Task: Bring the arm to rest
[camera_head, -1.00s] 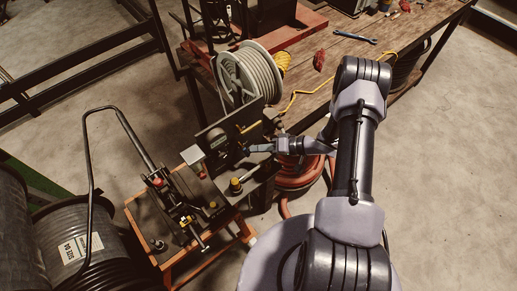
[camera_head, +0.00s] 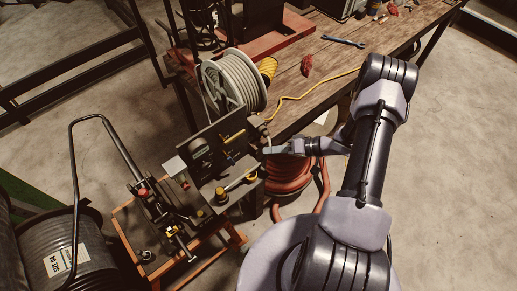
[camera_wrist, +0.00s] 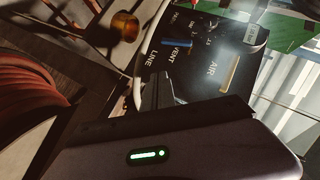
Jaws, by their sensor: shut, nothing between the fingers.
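My gripper (camera_head: 272,149) is shut and empty. In the head view it points left, just right of the dark upright panel (camera_head: 207,150) of the crimper station. My arm (camera_head: 368,150) reaches up from the lower right and bends back down to it. In the wrist view my gripper (camera_wrist: 160,92) is in front of a black panel (camera_wrist: 205,50) marked LINE, VENT and AIR, with a blue lever and a yellowish lever. I cannot tell whether the fingertips touch anything.
A grey hose reel (camera_head: 234,82) stands on the wooden bench (camera_head: 325,75) behind. Red coiled hose (camera_head: 287,175) lies under my gripper. The orange-framed cart (camera_head: 160,215) and a drum of black hose (camera_head: 65,255) are at left. Floor at right is clear.

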